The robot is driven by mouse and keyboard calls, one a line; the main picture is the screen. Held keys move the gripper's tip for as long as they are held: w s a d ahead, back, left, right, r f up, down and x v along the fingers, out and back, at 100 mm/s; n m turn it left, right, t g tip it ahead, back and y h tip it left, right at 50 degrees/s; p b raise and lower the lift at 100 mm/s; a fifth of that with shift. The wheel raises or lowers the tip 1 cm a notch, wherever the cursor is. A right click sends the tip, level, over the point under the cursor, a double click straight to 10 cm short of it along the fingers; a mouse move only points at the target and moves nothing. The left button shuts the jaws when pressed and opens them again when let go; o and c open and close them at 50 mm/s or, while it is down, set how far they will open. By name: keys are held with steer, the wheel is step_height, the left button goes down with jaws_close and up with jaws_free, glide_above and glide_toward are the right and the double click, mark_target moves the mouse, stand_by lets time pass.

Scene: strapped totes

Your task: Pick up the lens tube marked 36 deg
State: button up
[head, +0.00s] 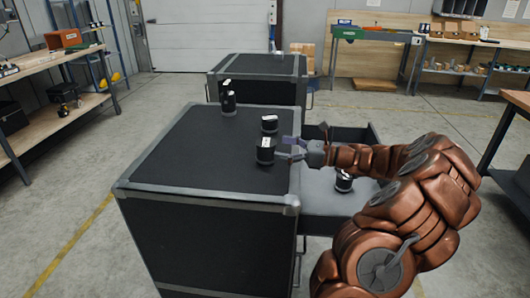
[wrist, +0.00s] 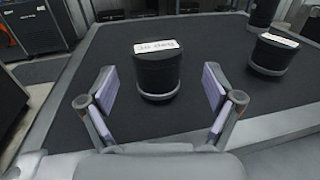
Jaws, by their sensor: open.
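A black lens tube with a white label (wrist: 158,72) stands upright on the dark case top, straight ahead of my gripper in the wrist view. Its label seems to read 36 deg, though the text is blurred. In the head view the same tube (head: 265,151) stands near the case's right edge. My gripper (wrist: 158,95) is open and empty, its two purple-padded fingers apart on the left and right of the tube's near side. In the head view my gripper (head: 284,148) reaches in from the right, close to the tube.
Another labelled tube (head: 269,124) stands just behind; it is at the right in the wrist view (wrist: 272,54). A taller tube (head: 228,100) is farther back. One more tube (head: 343,181) sits in the open drawer on the right. The case's left top (head: 190,160) is clear.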

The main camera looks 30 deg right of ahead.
mark_target(267, 142)
steer(key=x, duration=0.5)
steer(key=shift+s+a+f+p, duration=0.1)
steer(key=shift+s+p, duration=0.1)
steer(key=shift+p, duration=0.1)
steer(key=c, duration=1.5)
steer(key=shift+r, duration=0.8)
step_height(267, 142, up, 2)
steer(key=shift+r, duration=0.1)
steer(key=s, duration=0.5)
steer(key=s+d+b, duration=0.1)
steer(key=s, duration=0.4)
steer(key=s+r+b, duration=0.1)
steer(key=s, duration=0.5)
steer(key=shift+d+r, duration=0.1)
steer(key=shift+d, duration=0.15)
